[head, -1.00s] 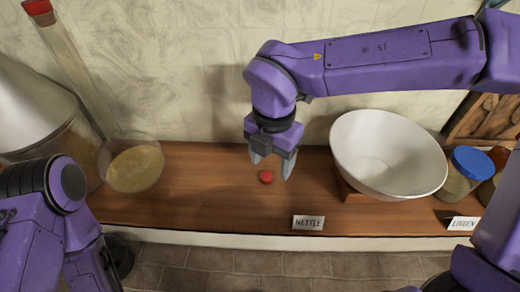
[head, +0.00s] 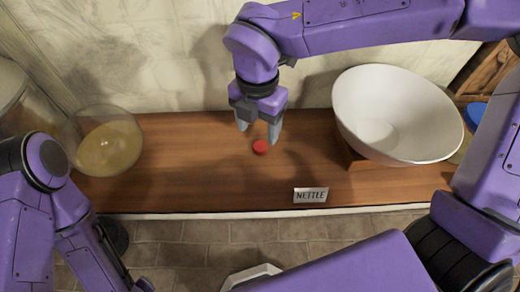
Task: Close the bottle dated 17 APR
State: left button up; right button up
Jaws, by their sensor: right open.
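A small red cap (head: 260,147) lies on the wooden shelf. My right gripper (head: 258,135) is open and empty, pointing down just above the cap, with its fingertips close to it. I cannot tell whether they touch it. My left arm is at the lower left, and its gripper is not visible. A round glass vessel (head: 108,142) with yellowish contents stands at the left of the shelf. No date label reading 17 APR can be read in this view.
A large white bowl (head: 394,118) stands tilted on a wooden block at the right. A NETTLE card (head: 310,195) stands at the shelf's front edge. A blue lid (head: 476,114) shows partly behind my right arm.

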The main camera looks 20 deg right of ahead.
aim_at(260, 147)
jog(key=shift+s+r, duration=0.1)
jog(key=shift+s, duration=0.1)
jog(key=shift+s+r, duration=0.15)
jog(key=shift+s, duration=0.2)
jog(key=f+b, duration=0.4)
jog(key=f, duration=0.1)
jog(key=shift+w+f, duration=0.2)
jog(key=shift+f, duration=0.1)
pick_arm(q)
jog(key=f, duration=0.3)
jog(key=shift+s+f, duration=0.25)
jog(key=shift+f, duration=0.05)
pick_arm(e)
jog(key=shift+r, duration=0.15)
jog(key=c, duration=1.2)
pick_arm(q)
jog(key=shift+f+b, duration=0.5)
jog(key=shift+f, duration=0.2)
pick_arm(e)
notch_tip(260, 147, up, 10)
